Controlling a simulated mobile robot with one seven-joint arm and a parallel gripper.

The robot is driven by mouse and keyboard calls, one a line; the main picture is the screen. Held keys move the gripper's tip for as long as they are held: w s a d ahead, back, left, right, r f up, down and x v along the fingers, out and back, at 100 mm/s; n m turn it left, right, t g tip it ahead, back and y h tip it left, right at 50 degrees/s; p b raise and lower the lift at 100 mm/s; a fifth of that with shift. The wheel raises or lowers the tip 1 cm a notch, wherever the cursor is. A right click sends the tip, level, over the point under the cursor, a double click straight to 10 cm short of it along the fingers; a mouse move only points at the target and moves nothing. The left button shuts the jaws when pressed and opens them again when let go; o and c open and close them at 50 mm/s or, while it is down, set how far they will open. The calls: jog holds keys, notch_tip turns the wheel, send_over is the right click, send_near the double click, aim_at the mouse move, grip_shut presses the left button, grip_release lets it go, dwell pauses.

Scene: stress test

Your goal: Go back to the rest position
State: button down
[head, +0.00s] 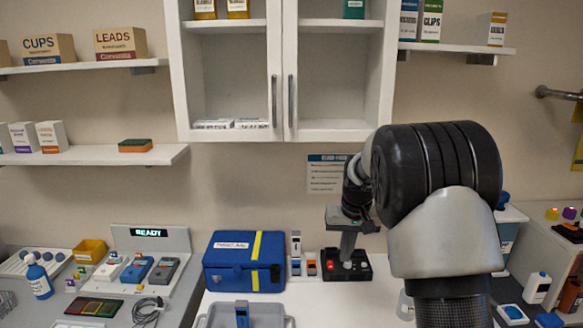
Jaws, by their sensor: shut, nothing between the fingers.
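My arm rises at the right of the head view and bends down toward the counter. My gripper (347,254) points down, shut and empty, at a small black box (361,272) with red and white buttons. The fingertips overlap the top of the box in the picture; whether they touch it I cannot tell. My arm hides part of the counter and wall behind it.
A blue case (220,267) with a yellow stripe stands left of the black box, small upright items (296,245) between them. A grey tray (208,321) is in front. A wall cabinet (285,130) and shelf (95,155) are above. The white counter (345,308) is clear before the box.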

jog(key=s+r+t, duration=0.1)
jog(key=s+r, duration=0.9)
jog(key=s+r+t, duration=0.2)
jog(key=s+r, duration=0.1)
jog(key=s, duration=2.2)
jog(key=shift+s+a, duration=0.15)
jog(key=shift+s, duration=0.05)
